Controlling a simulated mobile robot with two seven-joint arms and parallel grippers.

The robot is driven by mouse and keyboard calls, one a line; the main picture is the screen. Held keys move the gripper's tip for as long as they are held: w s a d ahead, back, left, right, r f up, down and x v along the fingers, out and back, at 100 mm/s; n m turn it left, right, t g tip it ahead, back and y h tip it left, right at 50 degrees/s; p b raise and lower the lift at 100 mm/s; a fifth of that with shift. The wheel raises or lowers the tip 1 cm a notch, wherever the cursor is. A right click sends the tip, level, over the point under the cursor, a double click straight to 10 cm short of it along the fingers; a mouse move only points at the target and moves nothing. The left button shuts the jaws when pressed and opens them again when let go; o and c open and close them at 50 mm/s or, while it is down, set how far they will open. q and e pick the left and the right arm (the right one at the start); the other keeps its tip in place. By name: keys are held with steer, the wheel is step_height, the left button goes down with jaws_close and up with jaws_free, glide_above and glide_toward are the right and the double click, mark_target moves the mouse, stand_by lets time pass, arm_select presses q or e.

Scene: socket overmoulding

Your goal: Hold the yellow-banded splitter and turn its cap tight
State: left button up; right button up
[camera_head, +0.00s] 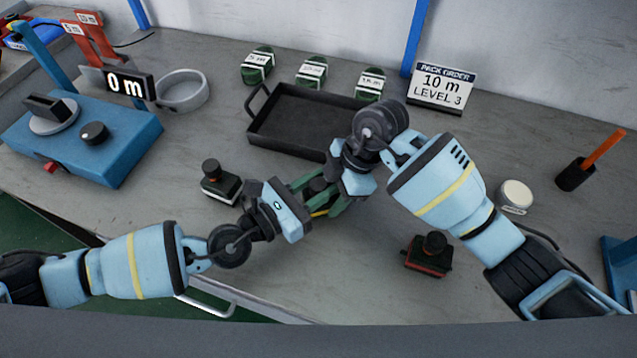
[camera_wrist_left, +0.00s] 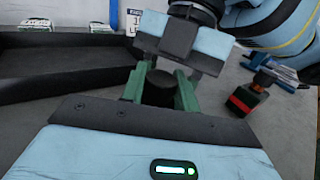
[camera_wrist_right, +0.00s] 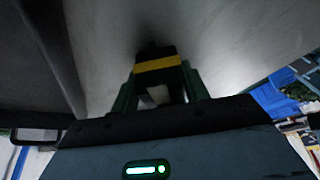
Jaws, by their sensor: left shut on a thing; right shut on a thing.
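The yellow-banded splitter (camera_head: 320,212) is off the table between my two grippers near the middle of the head view, mostly hidden by them. In the right wrist view its yellow band (camera_wrist_right: 157,65) and black body show between the green fingers. In the left wrist view a dark round part (camera_wrist_left: 160,88) of it sits between the green fingers. My left gripper (camera_head: 309,194) is shut on the splitter from the left. My right gripper (camera_head: 333,192) is shut on it from the upper right. Which of them holds the cap is hidden.
A black tray (camera_head: 262,126) lies behind the grippers. A red-banded splitter (camera_head: 428,255) stands at front right, another dark one (camera_head: 220,183) at left. A blue machine (camera_head: 125,150) is far left; a pack order sign (camera_head: 441,87) and white round pot (camera_head: 515,196) are right.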

arm_select(q)
steer(key=shift+r+m+g+h, duration=0.2)
steer(key=shift+m+g+h, duration=0.2)
steer(key=shift+g+h, duration=0.1)
steer(key=shift+d+m+g+h, duration=0.2)
steer(key=shift+m+g+h, duration=0.3)
steer(key=shift+m+g, duration=0.25)
steer(key=shift+m+g+h, duration=0.4)
steer(key=shift+m+g, duration=0.15)
steer(key=shift+g, duration=0.3)
steer(key=shift+m+g, duration=0.4)
steer(key=shift+g, duration=0.3)
steer(key=shift+h, duration=0.3)
steer(key=o, duration=0.7)
steer(key=shift+a, duration=0.1)
steer(key=shift+f, duration=0.15)
steer(key=shift+a, duration=0.1)
